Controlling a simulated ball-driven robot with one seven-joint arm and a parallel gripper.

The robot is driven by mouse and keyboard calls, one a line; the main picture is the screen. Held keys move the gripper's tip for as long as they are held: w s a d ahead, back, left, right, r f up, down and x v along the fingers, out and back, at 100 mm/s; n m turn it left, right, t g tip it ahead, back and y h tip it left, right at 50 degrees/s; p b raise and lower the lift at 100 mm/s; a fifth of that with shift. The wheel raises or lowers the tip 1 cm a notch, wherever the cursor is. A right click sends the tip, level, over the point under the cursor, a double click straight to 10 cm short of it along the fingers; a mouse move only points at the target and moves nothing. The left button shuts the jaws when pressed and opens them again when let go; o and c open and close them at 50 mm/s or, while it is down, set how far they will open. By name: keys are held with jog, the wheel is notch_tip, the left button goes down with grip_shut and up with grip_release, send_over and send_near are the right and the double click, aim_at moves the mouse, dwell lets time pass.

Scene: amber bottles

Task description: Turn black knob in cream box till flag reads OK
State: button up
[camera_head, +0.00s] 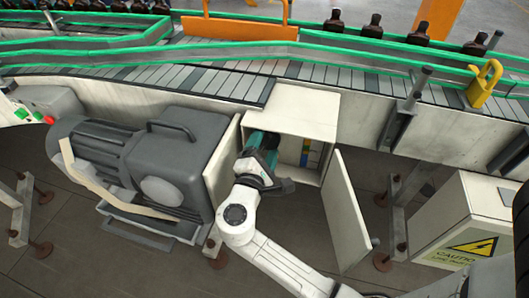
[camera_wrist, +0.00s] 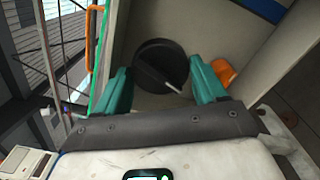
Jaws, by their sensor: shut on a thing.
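The cream box (camera_head: 290,122) is open at the front, below the conveyor. My gripper (camera_head: 262,148) reaches into its left part, with teal fingers. In the wrist view my gripper (camera_wrist: 160,84) has one finger on each side of the black knob (camera_wrist: 158,64) and is shut on it. The knob's white mark points to the lower right. The knob is hidden in the head view. An orange piece (camera_wrist: 226,71) sits right of the right finger; I cannot tell whether it is the flag. No OK reading is visible.
The box's door (camera_head: 346,212) hangs open to the right of my arm. A grey motor (camera_head: 175,160) stands close on the left. A multicoloured strip (camera_head: 305,152) shows inside the box. A caution cabinet (camera_head: 470,222) stands at the right. The conveyor (camera_head: 225,80) runs above.

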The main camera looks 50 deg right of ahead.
jog(key=shift+f+m+b, duration=0.15)
jog(key=shift+m+b, duration=0.35)
jog(key=shift+m, duration=0.2)
jog(key=o, duration=0.8)
jog(key=shift+c, duration=0.2)
jog(key=shift+a, duration=0.1)
jog(key=b+v, duration=0.1)
jog(key=v, duration=0.9)
jog(key=shift+a, duration=0.3)
jog(key=shift+s, duration=0.2)
